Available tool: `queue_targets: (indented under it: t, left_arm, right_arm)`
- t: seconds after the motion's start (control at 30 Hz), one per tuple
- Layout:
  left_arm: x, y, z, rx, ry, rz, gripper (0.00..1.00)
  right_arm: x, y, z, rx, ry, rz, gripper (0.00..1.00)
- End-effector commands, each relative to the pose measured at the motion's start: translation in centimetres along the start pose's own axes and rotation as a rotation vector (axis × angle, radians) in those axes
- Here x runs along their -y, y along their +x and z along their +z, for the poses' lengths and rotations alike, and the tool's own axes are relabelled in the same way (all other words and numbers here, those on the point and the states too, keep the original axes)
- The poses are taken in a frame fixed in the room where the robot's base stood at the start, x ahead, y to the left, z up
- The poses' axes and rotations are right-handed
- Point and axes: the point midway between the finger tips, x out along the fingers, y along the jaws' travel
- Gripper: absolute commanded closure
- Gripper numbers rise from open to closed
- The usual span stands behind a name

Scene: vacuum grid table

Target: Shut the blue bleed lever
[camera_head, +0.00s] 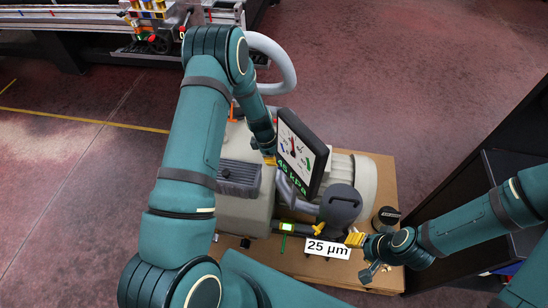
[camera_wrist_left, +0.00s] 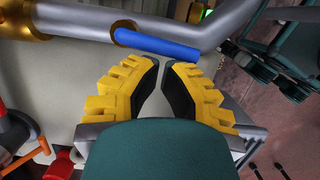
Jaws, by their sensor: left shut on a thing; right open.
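The blue bleed lever (camera_wrist_left: 160,44) shows in the left wrist view as a blue bar. It runs right from a brass-coloured collar (camera_wrist_left: 125,33) on a grey pipe (camera_wrist_left: 222,25). In the head view my left gripper (camera_head: 269,160) is small and partly hidden behind the gauge panel; I cannot make out the lever there. My right gripper (camera_head: 356,240) is open beside the "25 µm" label (camera_head: 328,249).
The gauge panel (camera_head: 301,152) reads 45 kPa and stands above the grey pump (camera_head: 240,208). A dark grey round-topped canister (camera_head: 341,204) is near my right gripper. A wooden board (camera_head: 385,275) lies under the machine. A black shelf (camera_head: 510,165) stands at the right.

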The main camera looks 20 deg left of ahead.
Motion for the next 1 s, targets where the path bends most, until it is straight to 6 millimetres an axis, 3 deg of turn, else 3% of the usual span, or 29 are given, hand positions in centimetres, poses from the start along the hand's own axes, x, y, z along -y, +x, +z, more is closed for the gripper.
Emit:
queue_targets:
  t: [0.73, 1.0]
  left_arm:
    - [-1.6, 0.1, 0.6, 0.0, 0.001, 0.001, 1.0]
    - [-1.6, -1.2, -1.8, 0.0, 0.001, 0.001, 1.0]
  right_arm:
    - [-0.1, 0.3, 0.1, 0.002, -0.001, 0.0, 0.53]
    - [0.0, 0.1, 0.1, 0.001, 0.0, 0.0, 0.53]
